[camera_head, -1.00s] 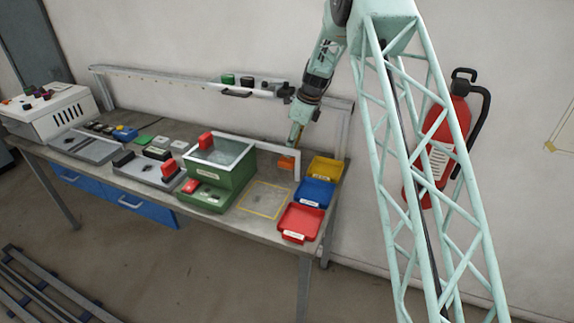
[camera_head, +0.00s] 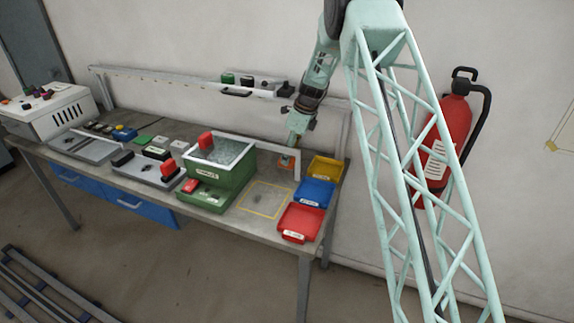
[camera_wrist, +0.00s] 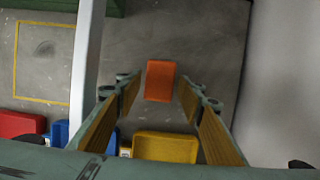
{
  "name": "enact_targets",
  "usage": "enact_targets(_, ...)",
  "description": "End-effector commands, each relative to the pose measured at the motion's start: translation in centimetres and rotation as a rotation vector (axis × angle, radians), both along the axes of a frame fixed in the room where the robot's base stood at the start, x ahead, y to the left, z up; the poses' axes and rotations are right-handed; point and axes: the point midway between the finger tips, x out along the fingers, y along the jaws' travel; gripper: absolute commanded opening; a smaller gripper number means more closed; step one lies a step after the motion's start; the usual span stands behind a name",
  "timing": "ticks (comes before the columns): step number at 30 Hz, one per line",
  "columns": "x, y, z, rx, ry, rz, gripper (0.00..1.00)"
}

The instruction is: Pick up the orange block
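The orange block (camera_wrist: 160,81) lies on the bench top and sits between my two fingers in the wrist view, a little beyond their tips. My gripper (camera_wrist: 158,90) is open, with a gap on both sides of the block. In the head view, the orange block (camera_head: 286,163) is partly hidden by my gripper (camera_head: 292,150), which points down over it. I cannot tell the exact height of the fingertips above the bench.
A white frame bar (camera_wrist: 86,60) runs close beside the block. Yellow (camera_head: 325,168), blue (camera_head: 314,193) and red (camera_head: 299,223) trays stand at the bench's right end. A green box (camera_head: 228,170) stands to the left. The wall (camera_wrist: 285,80) is close on the other side.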

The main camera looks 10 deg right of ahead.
Motion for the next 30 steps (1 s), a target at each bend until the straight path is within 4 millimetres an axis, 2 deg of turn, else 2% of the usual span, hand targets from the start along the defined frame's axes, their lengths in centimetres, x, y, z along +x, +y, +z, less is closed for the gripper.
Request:
enact_targets(6, 0.20, 0.31, -1.24, -0.001, -0.001, 0.000, 0.35)
enact_targets(23, 0.20, 0.31, -1.30, -0.001, -0.001, 0.000, 0.35)
enact_targets(30, 0.20, 0.31, -1.30, -0.001, -0.001, 0.000, 0.17)
